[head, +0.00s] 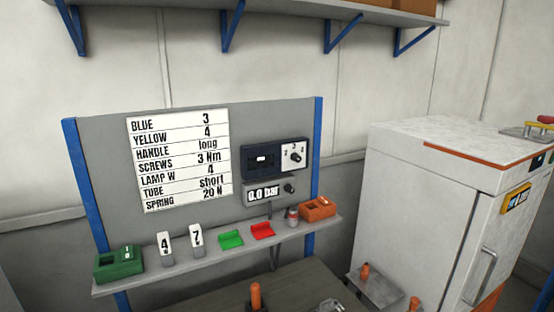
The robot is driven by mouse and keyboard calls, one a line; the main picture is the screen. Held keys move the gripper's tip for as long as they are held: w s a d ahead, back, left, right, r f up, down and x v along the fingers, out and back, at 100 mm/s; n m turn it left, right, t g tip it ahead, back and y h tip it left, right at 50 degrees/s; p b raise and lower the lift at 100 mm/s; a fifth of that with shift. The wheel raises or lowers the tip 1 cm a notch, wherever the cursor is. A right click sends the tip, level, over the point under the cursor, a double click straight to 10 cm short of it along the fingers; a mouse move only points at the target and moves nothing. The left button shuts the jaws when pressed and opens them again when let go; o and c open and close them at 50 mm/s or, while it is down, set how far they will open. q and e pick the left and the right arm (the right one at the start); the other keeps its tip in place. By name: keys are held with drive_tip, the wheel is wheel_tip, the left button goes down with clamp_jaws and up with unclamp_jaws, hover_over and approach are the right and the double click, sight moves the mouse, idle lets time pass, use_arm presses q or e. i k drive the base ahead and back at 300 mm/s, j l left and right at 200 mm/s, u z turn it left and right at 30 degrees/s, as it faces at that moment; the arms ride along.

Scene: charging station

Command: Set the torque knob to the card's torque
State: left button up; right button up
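The white card (180,184) hangs on the grey back panel in the head view. Its SCREWS line reads 3 Nm. To its right is a dark blue box (250,170) with a small lit window at its left and a round knob (295,157) at its right. Small marks stand around the knob, too small to read surely, and I cannot tell where its pointer stands. Below it, a grey unit (268,195) shows 0.0 bar and has its own small dark knob (289,188). Neither of my grippers is in view.
A narrow shelf (215,261) below the panel holds a green box (118,266), number tags, a green tray (231,240), a red tray (262,231), a small canister (292,217) and an orange box (318,208). A white cabinet (420,210) stands right. Orange handles (255,296) rise along the bottom.

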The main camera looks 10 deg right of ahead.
sight(295, 157)
drive_tip(key=i+l+u, duration=0.2)
drive_tip(key=l, duration=0.6)
drive_tip(key=l+u, duration=0.2)
drive_tip(key=l, duration=0.6)
